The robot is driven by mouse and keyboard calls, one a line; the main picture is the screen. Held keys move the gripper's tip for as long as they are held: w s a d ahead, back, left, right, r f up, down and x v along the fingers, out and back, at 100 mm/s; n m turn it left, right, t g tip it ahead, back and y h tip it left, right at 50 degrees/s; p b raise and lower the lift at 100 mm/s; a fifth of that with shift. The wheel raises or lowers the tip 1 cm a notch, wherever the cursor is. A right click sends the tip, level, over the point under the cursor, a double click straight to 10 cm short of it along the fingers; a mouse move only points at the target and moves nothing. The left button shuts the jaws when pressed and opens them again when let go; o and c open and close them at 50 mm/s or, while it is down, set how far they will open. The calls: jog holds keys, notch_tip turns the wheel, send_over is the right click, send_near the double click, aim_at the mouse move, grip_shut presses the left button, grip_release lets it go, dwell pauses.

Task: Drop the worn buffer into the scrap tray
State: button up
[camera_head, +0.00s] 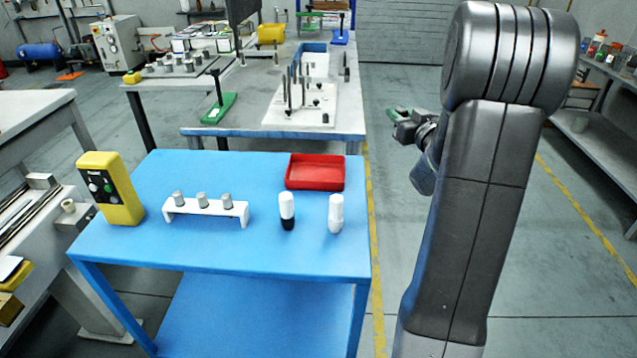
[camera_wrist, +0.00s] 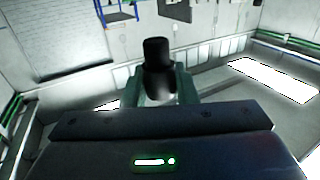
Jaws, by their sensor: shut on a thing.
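My gripper (camera_head: 396,114) is raised to the right of the blue table's far corner, partly hidden behind my arm. In the wrist view my gripper (camera_wrist: 162,88) is shut on a black, round-topped cylindrical piece, which looks like the worn buffer (camera_wrist: 158,56). The piece stands up between the green fingers, and its lower part is hard to see. I cannot make it out in the head view. The red scrap tray (camera_head: 290,180) lies at the far right of the blue table, to the left of my gripper. No contents show in it.
On the blue table (camera_head: 215,247) stand a yellow button box (camera_head: 122,205), a white rack (camera_head: 205,210) with three grey cylinders, a white-and-black bottle (camera_head: 287,205) and a white bottle (camera_head: 336,210). A grey bench (camera_head: 345,115) with fixtures is behind. Open floor lies right.

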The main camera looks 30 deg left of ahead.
jog(key=s+a+f+n+g+y+b, duration=0.1)
jog(key=s+a+f+n+g, duration=0.15)
jog(key=s+a, duration=0.45)
jog(key=s+a+f+n+g+y+b, duration=0.1)
jog(key=s+a+n+g+y+b, duration=0.15)
jog(key=a, duration=0.75)
jog(key=shift+m+g+h, duration=0.3)
jog(key=shift+m+h, duration=0.05)
jog(key=shift+m, duration=0.15)
jog(key=shift+w+f+b, duration=0.1)
jog(key=shift+f+b, duration=1.55)
jog(key=shift+f, duration=1.35)
jog(key=o, duration=1)
jog(key=shift+o, duration=0.2)
jog(key=v, duration=1.3)
jog(key=shift+d, duration=0.35)
jog(key=shift+a+r, duration=0.1)
